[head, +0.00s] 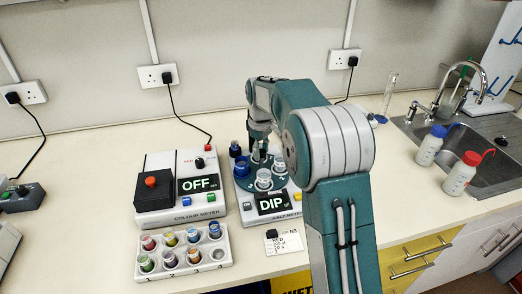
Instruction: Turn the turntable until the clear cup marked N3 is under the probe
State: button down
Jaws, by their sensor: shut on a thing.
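The turntable (287,182) is a dark blue-green disc on top of the white salt meter (246,213), whose display reads DIP. A clear cup (264,180) stands at its front and another pale cup (279,167) at its right. A dark blue cup (242,167) stands at its left. Cup marks are too small to read, so I cannot tell which is N3. My gripper (258,152) points down over the disc's middle, shut on what looks like the turntable's knob, mostly hidden. I cannot make out the probe for certain; a dark blue part (235,149) stands at the back left.
A colour meter (205,204) reading OFF stands left of the salt meter. A white rack (210,257) of coloured vials and a written card (284,242) lie in front. Two wash bottles (430,146) stand by the sink (480,140) at right. The back counter is mostly clear.

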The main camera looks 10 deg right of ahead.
jog(key=shift+s+f+n, duration=0.1)
jog(key=shift+f+n, duration=0.05)
jog(key=shift+n, duration=1.05)
jog(key=shift+f+n, duration=0.15)
jog(key=shift+n, duration=7.65)
jog(key=shift+r+n, duration=0.1)
jog(key=shift+n, duration=0.5)
jog(key=shift+c, duration=1.7)
grip_release()
jog(key=shift+w, duration=0.2)
jog(key=shift+r, duration=0.15)
